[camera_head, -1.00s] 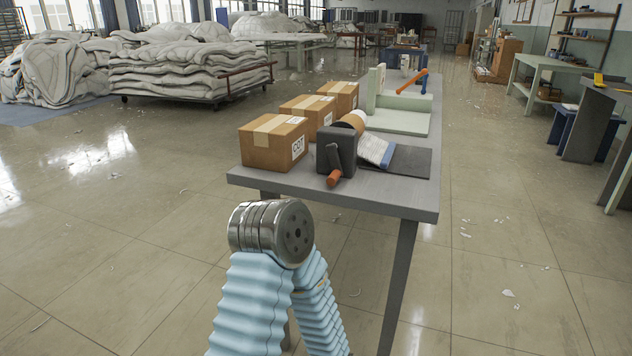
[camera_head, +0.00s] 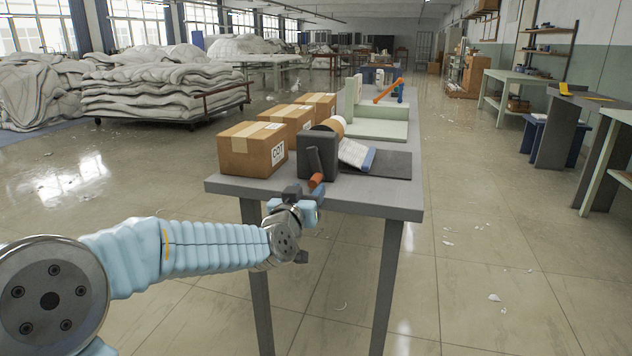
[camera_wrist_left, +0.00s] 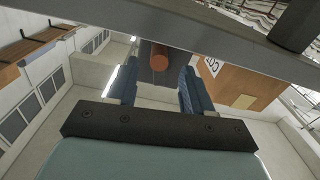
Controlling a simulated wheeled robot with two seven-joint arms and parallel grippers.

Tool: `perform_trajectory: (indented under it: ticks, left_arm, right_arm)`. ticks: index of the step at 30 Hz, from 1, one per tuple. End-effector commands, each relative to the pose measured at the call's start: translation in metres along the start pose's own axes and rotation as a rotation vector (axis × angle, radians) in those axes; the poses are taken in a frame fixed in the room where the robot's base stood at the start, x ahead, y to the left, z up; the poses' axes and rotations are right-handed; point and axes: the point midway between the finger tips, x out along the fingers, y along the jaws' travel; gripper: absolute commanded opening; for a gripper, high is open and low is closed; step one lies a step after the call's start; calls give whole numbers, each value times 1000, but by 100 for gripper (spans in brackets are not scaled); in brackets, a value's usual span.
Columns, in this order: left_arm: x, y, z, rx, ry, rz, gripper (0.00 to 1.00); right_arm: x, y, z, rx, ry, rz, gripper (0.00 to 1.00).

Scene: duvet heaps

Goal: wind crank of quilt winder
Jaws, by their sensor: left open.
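The quilt winder (camera_head: 312,157) is a dark box with a crank and a tan roll behind it, on the near end of the grey table (camera_head: 390,199). Its orange crank handle (camera_head: 317,181) points toward me at the table's front edge. My left gripper (camera_head: 304,192) is open, at the front edge close to the handle. In the left wrist view the round end of the handle (camera_wrist_left: 159,62) shows in the gap between the blue fingers of this gripper (camera_wrist_left: 158,84). The fingers are not closed on it. My right gripper is not in view.
Several cardboard boxes (camera_head: 252,149) line the left of the table. A white and blue bundle (camera_head: 355,155) lies on a dark pad right of the winder. A pale green stand (camera_head: 375,126) is behind. Heaped duvets (camera_head: 165,85) stand far left.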

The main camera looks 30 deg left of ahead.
Motion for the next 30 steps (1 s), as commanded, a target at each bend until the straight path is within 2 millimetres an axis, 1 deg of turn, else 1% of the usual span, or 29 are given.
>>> perform_trajectory:
  ticks: [1, 3, 6, 9, 12, 15, 22, 23, 30]
  left_arm:
    - [13, 1, 0, 4, -1, 1, 51]
    - [28, 0, 1, 3, -2, 0, 51]
    - [47, 1, 1, 3, -2, 0, 51]
    - [61, 1, 0, 2, -1, 1, 51]
    - [69, 1, 0, 1, -2, 1, 51]
    - [73, 0, 0, 1, -1, 1, 51]
    - [73, 0, 1, 0, -1, 1, 51]
    - [73, 0, 1, 0, -1, 1, 48]
    - [73, 1, 1, 0, -1, 2, 11]
  right_arm:
    - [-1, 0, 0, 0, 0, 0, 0]
    - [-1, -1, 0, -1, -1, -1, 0]
    - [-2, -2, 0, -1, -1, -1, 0]
    - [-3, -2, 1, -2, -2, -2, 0]
    - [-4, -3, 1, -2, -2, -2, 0]
    - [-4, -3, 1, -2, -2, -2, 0]
    - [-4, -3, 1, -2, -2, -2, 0]
    - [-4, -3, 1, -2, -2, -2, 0]
    - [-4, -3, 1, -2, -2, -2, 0]
